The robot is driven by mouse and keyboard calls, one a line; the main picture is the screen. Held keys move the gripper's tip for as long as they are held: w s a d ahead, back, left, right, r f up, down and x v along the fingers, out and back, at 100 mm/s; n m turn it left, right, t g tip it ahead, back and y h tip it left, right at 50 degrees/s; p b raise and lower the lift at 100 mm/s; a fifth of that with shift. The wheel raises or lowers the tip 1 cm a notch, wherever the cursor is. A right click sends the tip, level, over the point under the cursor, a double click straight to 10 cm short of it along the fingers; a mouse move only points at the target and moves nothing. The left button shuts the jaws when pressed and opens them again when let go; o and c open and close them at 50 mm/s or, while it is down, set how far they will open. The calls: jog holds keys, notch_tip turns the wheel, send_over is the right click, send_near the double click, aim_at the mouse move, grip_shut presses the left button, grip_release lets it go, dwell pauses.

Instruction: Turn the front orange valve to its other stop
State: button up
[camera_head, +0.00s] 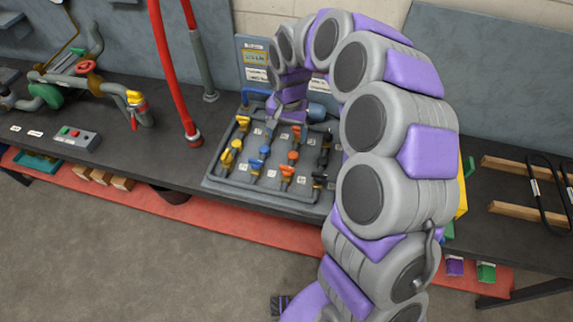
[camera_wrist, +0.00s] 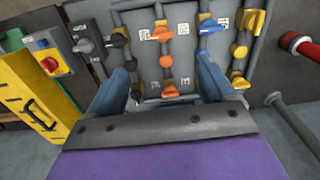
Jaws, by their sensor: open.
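The front orange valve (camera_head: 287,171) is in the orange column of the grey valve panel (camera_head: 230,185), on the edge nearest me. It also shows near the top of the wrist view (camera_wrist: 160,33), where its handle looks roughly crosswise to its pipe. A second orange valve (camera_head: 293,156) sits behind it, and it shows lower in the wrist view (camera_wrist: 166,61). My gripper (camera_wrist: 166,88) is open and empty. Its two blue-grey fingers are spread over the back part of the panel, apart from the front orange valve. In the head view my gripper (camera_head: 290,115) hangs above the panel's back; its fingertips are unclear.
Blue valves (camera_head: 256,164) and yellow valves (camera_head: 228,158) lie left of the orange column, black ones (camera_head: 319,178) right. A red pipe (camera_head: 172,80) rises left of the panel. A yellow box (camera_wrist: 30,95) stands beside it in the wrist view. Bench left of the panel has free room.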

jog(key=w+f, duration=0.1)
jog(key=b, duration=0.2)
send_near(287, 167)
notch_tip(287, 167, down, 9)
jog(key=shift+s+a+f, duration=0.1)
jog(key=shift+a+f, duration=0.05)
jog(key=shift+f, duration=0.05)
jog(key=shift+c, duration=0.3)
jog(key=c, duration=1)
